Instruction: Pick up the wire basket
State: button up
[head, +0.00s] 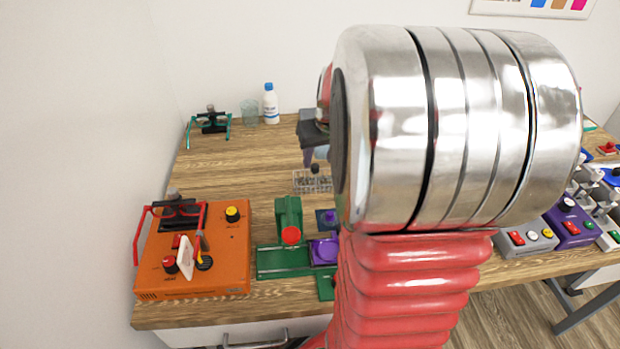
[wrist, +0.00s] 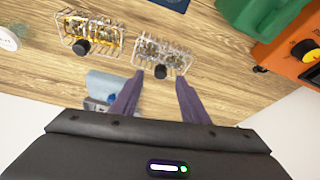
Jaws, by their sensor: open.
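A wire basket (wrist: 163,52) with a black knob on its near side lies on the wooden table in the wrist view. It also shows in the head view (head: 312,182), just below my gripper and partly covered by my arm. My gripper (wrist: 159,77) is open, with its two purple fingers spread. In the wrist view the knob appears between the fingertips; I cannot tell the height gap. A second wire basket (wrist: 91,34), with yellow inside, sits to the left in the wrist view. In the head view my arm hides much of my gripper (head: 313,157).
An orange control box (head: 200,253) and a green machine (head: 288,245) with a purple part stand at the front left. A bottle (head: 270,105) and a glass (head: 249,114) stand at the back. Grey and purple boxes (head: 569,226) crowd the right. The left middle table is clear.

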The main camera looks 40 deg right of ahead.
aim_at(316, 167)
jog(key=shift+x, duration=1)
jog(key=shift+x, duration=2.55)
jog(key=shift+w+a, duration=0.1)
jog(key=shift+w, duration=0.05)
grip_shut()
